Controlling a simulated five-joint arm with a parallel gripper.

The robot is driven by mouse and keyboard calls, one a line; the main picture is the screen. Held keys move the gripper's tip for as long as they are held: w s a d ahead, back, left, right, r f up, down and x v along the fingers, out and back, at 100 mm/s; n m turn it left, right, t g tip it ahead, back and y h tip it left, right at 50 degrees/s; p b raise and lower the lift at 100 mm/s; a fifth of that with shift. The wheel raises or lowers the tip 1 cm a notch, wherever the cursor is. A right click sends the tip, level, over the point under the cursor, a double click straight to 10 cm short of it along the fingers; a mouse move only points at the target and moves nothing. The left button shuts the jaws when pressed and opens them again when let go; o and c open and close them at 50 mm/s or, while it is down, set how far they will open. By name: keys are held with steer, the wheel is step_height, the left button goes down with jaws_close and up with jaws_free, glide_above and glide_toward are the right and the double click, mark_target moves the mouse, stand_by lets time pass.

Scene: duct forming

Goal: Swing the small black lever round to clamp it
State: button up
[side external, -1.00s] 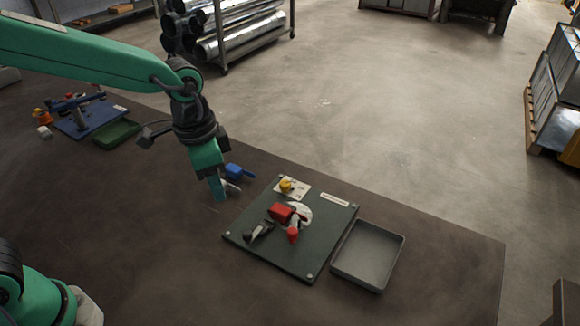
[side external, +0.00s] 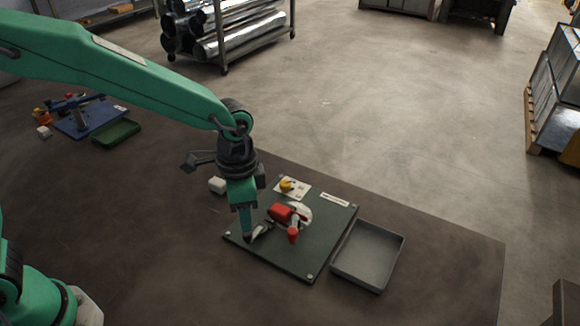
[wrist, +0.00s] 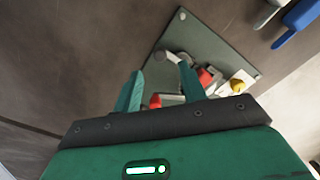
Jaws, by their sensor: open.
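The dark green fixture plate (side external: 285,262) lies on the brown table. The small lever (side external: 259,232) is at the plate's left side; its light metal part shows, and its black part is mostly hidden behind my gripper. My gripper (side external: 248,238) points down over the plate's left edge at the lever, its fingers apart. I cannot tell whether it touches the lever. In the wrist view the two green fingers of my gripper (wrist: 160,68) stand apart over the plate (wrist: 205,42). A red block (side external: 280,212) and a red knob (side external: 292,235) sit beside the lever on the plate.
A yellow knob (side external: 287,184) sits on a pale panel at the plate's back. An empty grey tray (side external: 368,255) stands right of the plate. A blue fixture (side external: 88,118) and green tray (side external: 116,132) are far left.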

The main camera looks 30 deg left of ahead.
mark_target(253, 232)
steer(key=shift+f, duration=2.95)
jaws_close()
